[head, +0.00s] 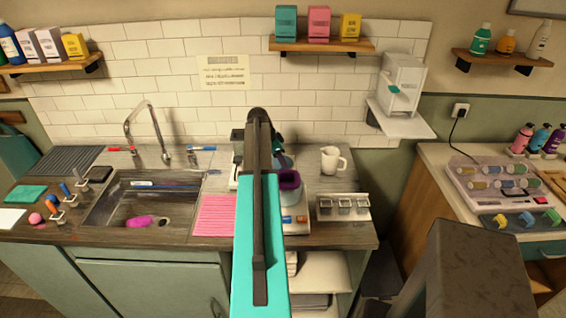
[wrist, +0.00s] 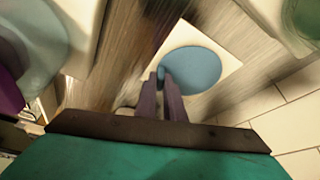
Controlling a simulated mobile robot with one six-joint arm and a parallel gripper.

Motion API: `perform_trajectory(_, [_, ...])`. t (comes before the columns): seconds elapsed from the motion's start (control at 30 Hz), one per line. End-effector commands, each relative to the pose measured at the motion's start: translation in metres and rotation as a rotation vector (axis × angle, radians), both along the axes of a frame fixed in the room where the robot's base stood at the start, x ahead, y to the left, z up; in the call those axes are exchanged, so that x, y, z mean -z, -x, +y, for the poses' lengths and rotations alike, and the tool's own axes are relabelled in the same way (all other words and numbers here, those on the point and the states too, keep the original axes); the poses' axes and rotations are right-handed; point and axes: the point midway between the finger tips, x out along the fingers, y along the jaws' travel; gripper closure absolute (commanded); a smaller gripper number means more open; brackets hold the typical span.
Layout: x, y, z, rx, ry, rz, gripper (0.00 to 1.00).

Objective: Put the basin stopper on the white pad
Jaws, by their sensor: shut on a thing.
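My gripper (wrist: 172,98) shows in the wrist view as two dark purple-grey fingers, close together. A round blue disc, which I take for the basin stopper (wrist: 193,70), is at the fingertips. The fingers meet a small blue part at its near edge. The white pad (wrist: 188,32) is a pale square showing around the disc. I cannot tell whether the disc touches it or is just above it. In the head view my arm hides the gripper, the stopper and the pad.
Left are a pink mat (head: 216,216) and the sink (head: 115,222), with a pink thing (head: 139,221) inside. The tiled wall is close behind.

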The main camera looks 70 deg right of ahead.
Motion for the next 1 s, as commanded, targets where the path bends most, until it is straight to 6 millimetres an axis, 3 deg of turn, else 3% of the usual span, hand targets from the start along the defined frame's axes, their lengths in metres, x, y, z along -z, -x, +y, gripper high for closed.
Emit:
perform_trajectory(0.27, [0.003, 0.000, 0.000, 0.001, 0.000, 0.000, 1.00])
perform_trajectory(0.3, [0.003, 0.001, -0.001, 0.002, 0.000, 0.000, 0.86])
perform_trajectory(0.4, [0.002, 0.001, -0.001, 0.002, 0.000, 0.000, 0.73])
perform_trajectory(1.0, [-0.009, -0.002, 0.002, 0.001, 0.000, 0.000, 0.73])
